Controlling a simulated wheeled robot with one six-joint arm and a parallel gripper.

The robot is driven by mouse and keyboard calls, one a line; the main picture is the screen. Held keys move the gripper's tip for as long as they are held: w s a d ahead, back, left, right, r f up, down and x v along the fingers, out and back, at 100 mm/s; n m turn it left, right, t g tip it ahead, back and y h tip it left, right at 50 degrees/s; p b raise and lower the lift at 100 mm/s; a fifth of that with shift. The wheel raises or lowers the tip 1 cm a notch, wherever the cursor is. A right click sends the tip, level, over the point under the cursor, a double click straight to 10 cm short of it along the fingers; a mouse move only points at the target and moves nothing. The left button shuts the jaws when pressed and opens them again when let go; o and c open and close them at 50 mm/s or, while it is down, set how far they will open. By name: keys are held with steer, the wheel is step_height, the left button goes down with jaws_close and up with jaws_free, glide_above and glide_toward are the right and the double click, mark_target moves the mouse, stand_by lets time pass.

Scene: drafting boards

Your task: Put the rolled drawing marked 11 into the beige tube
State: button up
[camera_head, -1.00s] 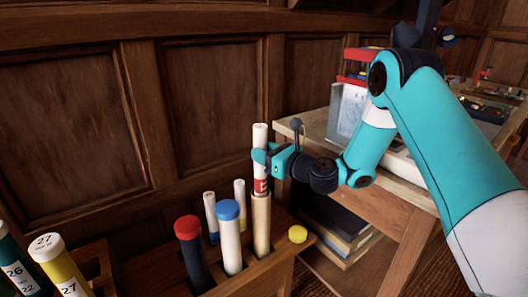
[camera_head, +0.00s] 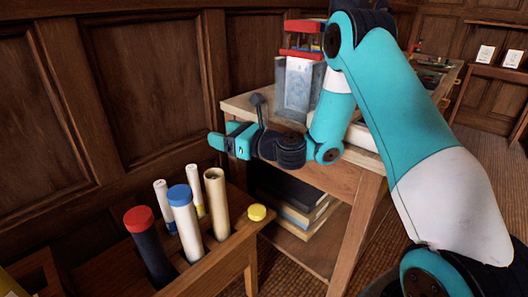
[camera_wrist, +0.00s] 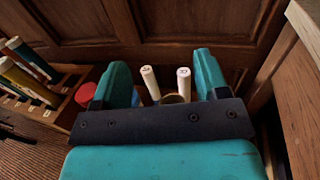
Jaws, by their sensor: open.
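The beige tube (camera_head: 217,205) stands upright in the wooden rack, uncapped, its round mouth facing up. Its rim also shows in the wrist view (camera_wrist: 173,99), partly hidden by my gripper's base. The white roll with the red band, held over this tube earlier, does not show outside it now. The inside of the tube is too small to read. My gripper (camera_head: 215,143) is open and empty, above the tube; its two teal fingers stand wide apart in the wrist view (camera_wrist: 155,75).
White rolls with a blue band (camera_head: 162,192) and a yellow band (camera_head: 194,190) stand behind. A red-capped dark tube (camera_head: 147,240) and a blue-capped white tube (camera_head: 184,215) stand beside the beige tube. A yellow cap (camera_head: 257,212) lies at the rack's right end. A wooden desk (camera_head: 345,170) is right.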

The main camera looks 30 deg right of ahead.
steer(key=b+v, duration=1.2)
steer(key=v, duration=0.1)
steer(key=shift+f, duration=0.15)
stand_by(0.5)
